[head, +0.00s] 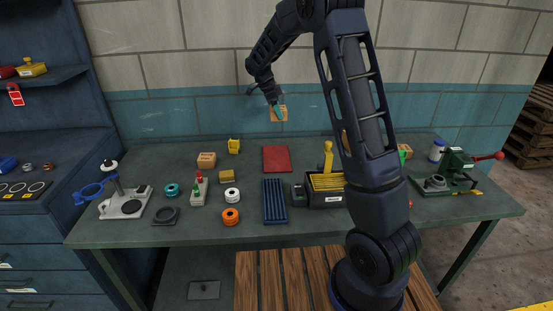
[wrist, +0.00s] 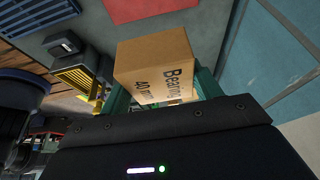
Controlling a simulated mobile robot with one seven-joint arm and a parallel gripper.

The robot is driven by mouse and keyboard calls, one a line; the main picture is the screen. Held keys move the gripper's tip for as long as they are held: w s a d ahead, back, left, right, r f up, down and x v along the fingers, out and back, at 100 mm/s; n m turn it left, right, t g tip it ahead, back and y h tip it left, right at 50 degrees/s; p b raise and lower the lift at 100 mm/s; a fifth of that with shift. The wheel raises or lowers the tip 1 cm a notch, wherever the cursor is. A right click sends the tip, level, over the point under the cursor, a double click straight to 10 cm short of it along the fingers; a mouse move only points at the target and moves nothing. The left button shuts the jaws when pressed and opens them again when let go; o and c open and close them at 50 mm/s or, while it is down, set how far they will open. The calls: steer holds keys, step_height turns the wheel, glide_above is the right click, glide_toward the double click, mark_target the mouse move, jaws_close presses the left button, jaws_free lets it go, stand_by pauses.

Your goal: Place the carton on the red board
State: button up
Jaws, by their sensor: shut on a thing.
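A small tan carton (head: 284,115), printed "Bearing 40 mm" in the wrist view (wrist: 150,62), is held in my gripper (head: 276,105). The green fingers of my gripper (wrist: 163,92) are shut on it, one on each side. The carton is in the air, above and beyond the back edge of the table in the head view. The red board (head: 277,159) lies flat and bare at the table's back middle. Part of it shows at the top of the wrist view (wrist: 145,8), apart from the carton.
A blue ribbed tray (head: 274,201) lies in front of the board. A dark bin with yellow contents (head: 327,186) stands to the right, partly behind my arm. Another tan carton (head: 206,160) and a yellow item (head: 234,146) stand left of the board. The wall (head: 185,115) is close behind.

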steer(key=shift+s+a+f, duration=0.1)
steer(key=shift+a, duration=0.25)
step_height(320, 180, down, 20)
steer(key=shift+r, duration=0.1)
stand_by(0.4)
steer(key=o, duration=1.1)
